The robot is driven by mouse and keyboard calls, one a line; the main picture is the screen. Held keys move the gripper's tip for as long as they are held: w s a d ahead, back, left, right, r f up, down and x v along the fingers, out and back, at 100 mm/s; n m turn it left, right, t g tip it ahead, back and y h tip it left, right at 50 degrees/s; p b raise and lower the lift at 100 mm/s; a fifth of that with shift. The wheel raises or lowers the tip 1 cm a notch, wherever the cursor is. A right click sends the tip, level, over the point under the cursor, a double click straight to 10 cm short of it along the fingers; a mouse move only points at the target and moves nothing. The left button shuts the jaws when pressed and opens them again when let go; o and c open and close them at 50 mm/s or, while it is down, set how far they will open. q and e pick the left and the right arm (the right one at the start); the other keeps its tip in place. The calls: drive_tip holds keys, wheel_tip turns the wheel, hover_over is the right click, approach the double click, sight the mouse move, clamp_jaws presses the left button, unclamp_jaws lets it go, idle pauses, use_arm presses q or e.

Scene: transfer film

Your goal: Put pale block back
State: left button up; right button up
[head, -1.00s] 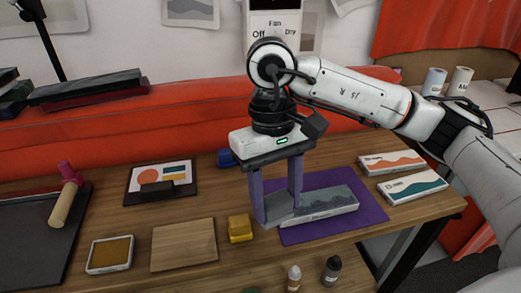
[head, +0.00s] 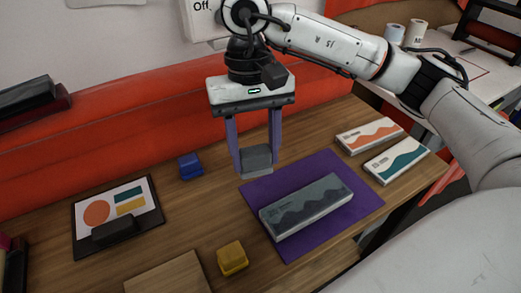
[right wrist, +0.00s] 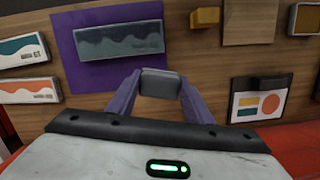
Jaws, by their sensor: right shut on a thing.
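A pale grey block (head: 256,160) is held between the purple fingers of my right gripper (head: 255,158), which is shut on it. In the head view it appears just behind the purple mat (head: 265,190); I cannot tell how far above the table it is. The block also shows between the fingertips in the right wrist view (right wrist: 160,84). A grey box with a dark wave pattern (head: 307,206) lies on the mat, apart from the gripper. A yellow block (head: 232,259) and a blue block (head: 190,166) stand on the table. My left gripper is not in view.
A wooden board (head: 165,276) lies at the front. An orange-wave box (head: 368,136) and a teal-wave box (head: 397,160) lie at the right. Wood is bare between the blue block and the mat.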

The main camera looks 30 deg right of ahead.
drive_tip(key=w+d+m+t+b, duration=0.1)
drive_tip(key=w+d+m+t, duration=0.15)
drive_tip(key=w+m, duration=0.95)
drive_tip(key=w+d+m+t+b, duration=0.1)
drive_tip(key=w+d+m, duration=0.15)
drive_tip(key=m, duration=1.85)
drive_tip(key=shift+h, duration=0.3)
drive_tip(key=f, duration=0.6)
drive_tip(key=s+f, duration=0.1)
drive_tip(key=f, duration=0.2)
drive_tip(key=shift+d+f+p, duration=0.15)
drive_tip(key=shift+d+p, duration=0.1)
drive_tip(key=shift+p, duration=0.05)
drive_tip(key=shift+f, duration=0.1)
drive_tip(key=shift+f, duration=0.15)
drive_tip(key=o, duration=1)
